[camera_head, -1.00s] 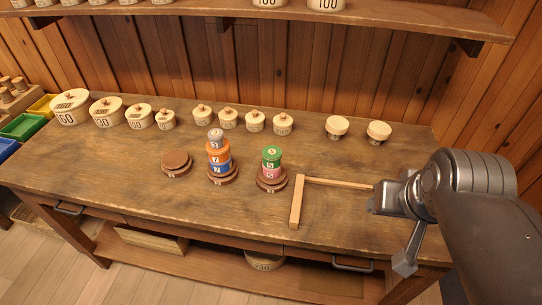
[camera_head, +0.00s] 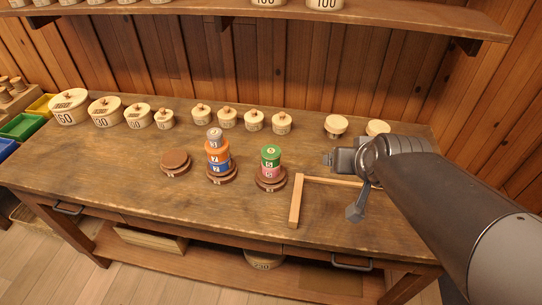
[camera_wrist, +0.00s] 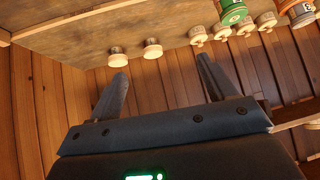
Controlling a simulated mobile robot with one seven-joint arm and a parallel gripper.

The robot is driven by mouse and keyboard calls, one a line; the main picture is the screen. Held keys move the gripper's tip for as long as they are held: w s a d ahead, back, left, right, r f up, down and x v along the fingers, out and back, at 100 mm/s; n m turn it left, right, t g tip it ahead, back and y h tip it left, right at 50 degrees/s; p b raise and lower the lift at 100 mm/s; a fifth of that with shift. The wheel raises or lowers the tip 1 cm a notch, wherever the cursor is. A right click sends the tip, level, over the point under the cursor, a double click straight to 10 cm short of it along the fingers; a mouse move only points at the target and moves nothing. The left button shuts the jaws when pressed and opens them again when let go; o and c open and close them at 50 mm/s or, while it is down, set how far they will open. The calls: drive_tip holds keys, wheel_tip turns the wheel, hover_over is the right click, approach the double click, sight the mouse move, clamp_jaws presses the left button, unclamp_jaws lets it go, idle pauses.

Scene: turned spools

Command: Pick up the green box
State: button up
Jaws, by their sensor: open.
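A small green round piece (camera_head: 271,152) sits on top of a pink piece (camera_head: 270,168) on a brown disc base (camera_head: 271,183) on the table. It also shows upper right in the wrist view (camera_wrist: 232,14). Another green thing, an open bin (camera_head: 21,127), stands at the far left edge. My gripper (camera_head: 329,159) is above the table at the right of the green piece, apart from it. In the wrist view my gripper (camera_wrist: 161,68) has its fingers spread with nothing between them.
An L-shaped wooden frame (camera_head: 297,200) lies below my gripper. Left of the green piece stand a stack with an orange piece (camera_head: 217,153) and a bare brown base (camera_head: 175,162). Lidded pots and two cream knobs (camera_head: 336,125) line the back. A shelf (camera_head: 250,12) hangs above.

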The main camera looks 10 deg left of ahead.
drive_tip(key=w+a+f+t+y, duration=0.2)
drive_tip(key=w+a+f+t, duration=0.1)
drive_tip(key=w+a, duration=0.4)
drive_tip(key=n+t, duration=0.1)
drive_tip(key=t, duration=0.5)
approach(271, 145)
drive_tip(key=shift+h, duration=0.3)
drive_tip(key=w, duration=0.3)
drive_tip(key=w+r, duration=0.1)
drive_tip(key=w, duration=0.1)
drive_tip(key=shift+a, duration=0.4)
drive_tip(key=shift+s+a+f, duration=0.1)
drive_tip(key=shift+s+f, duration=0.25)
drive_tip(key=shift+f, duration=0.3)
drive_tip(key=shift+w+f, duration=0.1)
drive_tip(key=shift+f, duration=0.05)
drive_tip(key=shift+w+a, duration=0.25)
drive_tip(key=shift+w, duration=0.9)
drive_tip(key=shift+w+a, duration=0.2)
drive_tip(key=shift+w, duration=1)
drive_tip(key=shift+c, duration=0.4)
drive_tip(key=c, duration=1)
